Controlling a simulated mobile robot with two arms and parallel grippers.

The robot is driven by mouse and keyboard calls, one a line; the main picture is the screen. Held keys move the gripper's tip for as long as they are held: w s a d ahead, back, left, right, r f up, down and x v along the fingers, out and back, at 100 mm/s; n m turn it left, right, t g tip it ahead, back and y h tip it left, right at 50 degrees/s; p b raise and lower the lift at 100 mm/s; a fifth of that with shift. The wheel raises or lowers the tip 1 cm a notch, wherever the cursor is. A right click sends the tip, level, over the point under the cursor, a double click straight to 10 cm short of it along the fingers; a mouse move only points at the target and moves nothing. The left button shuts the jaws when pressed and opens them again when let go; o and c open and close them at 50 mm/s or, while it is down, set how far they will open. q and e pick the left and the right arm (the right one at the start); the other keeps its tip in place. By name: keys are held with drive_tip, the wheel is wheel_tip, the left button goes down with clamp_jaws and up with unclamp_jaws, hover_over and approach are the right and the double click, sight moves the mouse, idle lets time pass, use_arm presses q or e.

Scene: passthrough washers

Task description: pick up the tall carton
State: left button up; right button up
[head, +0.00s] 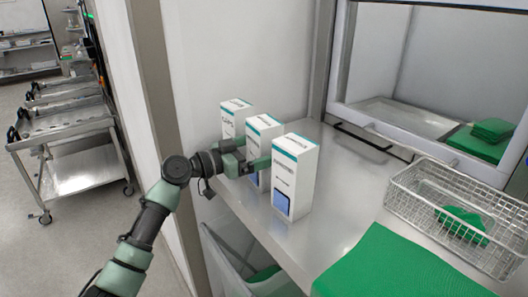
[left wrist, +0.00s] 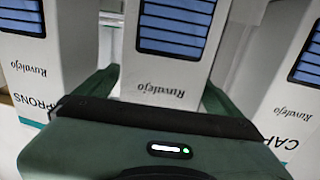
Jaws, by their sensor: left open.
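Three tall white cartons with teal top edges stand upright in a row on the steel counter: a far one (head: 229,122), a middle one (head: 262,130) and a near one (head: 297,180). My left gripper (head: 253,162) is open at the middle carton, low on its side. In the left wrist view the middle carton (left wrist: 172,70) stands between the two spread fingers of my gripper (left wrist: 160,88), with the other cartons on the left (left wrist: 35,75) and right (left wrist: 287,85). Whether the fingers touch it is not clear. My right gripper is not in view.
A wire basket (head: 408,205) with green cloth is on the counter (head: 345,205) at the right. A green drape (head: 395,268) lies in front of it. A wall is behind the cartons, and a framed pass-through opening (head: 385,65) is at the back right.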

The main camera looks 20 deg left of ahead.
use_arm(q)
drive_tip(key=c, duration=1.5)
drive_tip(key=shift+c, duration=1.2)
drive_tip(key=shift+r, duration=0.1)
